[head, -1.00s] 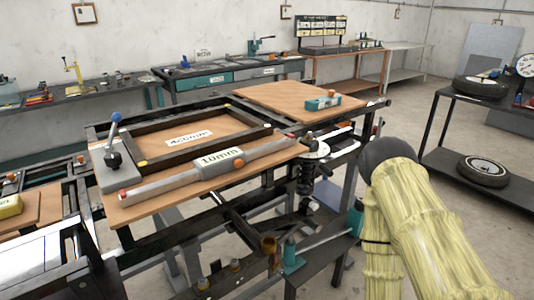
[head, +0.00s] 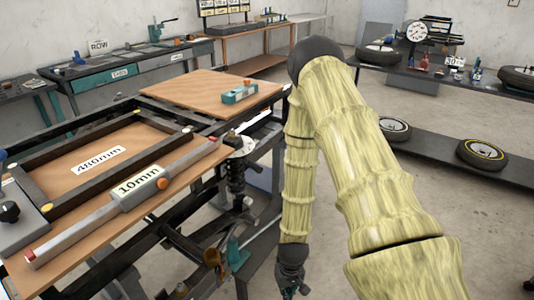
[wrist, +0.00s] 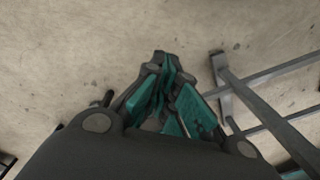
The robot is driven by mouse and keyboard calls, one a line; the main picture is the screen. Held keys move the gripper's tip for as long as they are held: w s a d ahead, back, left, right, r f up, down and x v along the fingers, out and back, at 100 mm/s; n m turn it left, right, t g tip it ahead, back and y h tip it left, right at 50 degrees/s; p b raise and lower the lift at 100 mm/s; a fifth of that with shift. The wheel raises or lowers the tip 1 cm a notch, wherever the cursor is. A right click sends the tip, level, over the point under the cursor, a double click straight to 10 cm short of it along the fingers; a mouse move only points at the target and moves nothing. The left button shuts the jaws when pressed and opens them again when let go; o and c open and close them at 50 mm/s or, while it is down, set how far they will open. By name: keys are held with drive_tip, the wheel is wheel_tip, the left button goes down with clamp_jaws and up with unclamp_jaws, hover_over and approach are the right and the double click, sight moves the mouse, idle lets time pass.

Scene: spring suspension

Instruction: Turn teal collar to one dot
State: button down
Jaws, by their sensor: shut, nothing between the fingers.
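My gripper (head: 291,284) hangs low at the bottom of the head view, right of the workbench frame. In the wrist view its teal-padded fingers (wrist: 165,82) are together, with nothing between them, above bare floor. A dark coil spring strut (head: 237,182) stands below a pale round plate (head: 240,147) at the bench's right side, apart from my gripper. A small teal part (head: 236,254) sits lower on the frame, left of my gripper. I cannot tell whether it is the collar, and no dots are readable.
The bench carries a 10mm gauge bar (head: 140,188) and a teal block (head: 240,93). Dark frame bars (wrist: 265,110) lie right of my gripper in the wrist view. A low shelf with wheels (head: 482,153) stands at the right. Concrete floor between is clear.

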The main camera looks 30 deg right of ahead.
drive_tip(key=w+d+r+m+t+y+p, duration=0.1)
drive_tip(key=w+d+r+t+y+p, duration=0.25)
drive_tip(key=w+d+r, duration=0.6)
drive_tip(key=w+d+r+m+t+y+p, duration=0.1)
drive_tip(key=w+d+r+t+y+p, duration=0.3)
drive_tip(key=r, duration=1.1)
drive_tip(key=w+d+r+m+t+y+p, duration=0.1)
drive_tip(key=w+d+r+t+y+p, duration=0.45)
drive_tip(key=r, duration=0.75)
drive_tip(key=w+a+f+g, duration=0.2)
drive_tip(key=w+a, duration=0.3)
drive_tip(key=a, duration=0.5)
drive_tip(key=shift+g+h, duration=0.3)
drive_tip(key=shift+g, duration=0.2)
drive_tip(key=shift+a, duration=0.1)
drive_tip(key=shift+f+b, duration=0.25)
drive_tip(key=shift+b, duration=0.3)
drive_tip(key=shift+f+b, duration=0.1)
drive_tip(key=shift+b, duration=0.55)
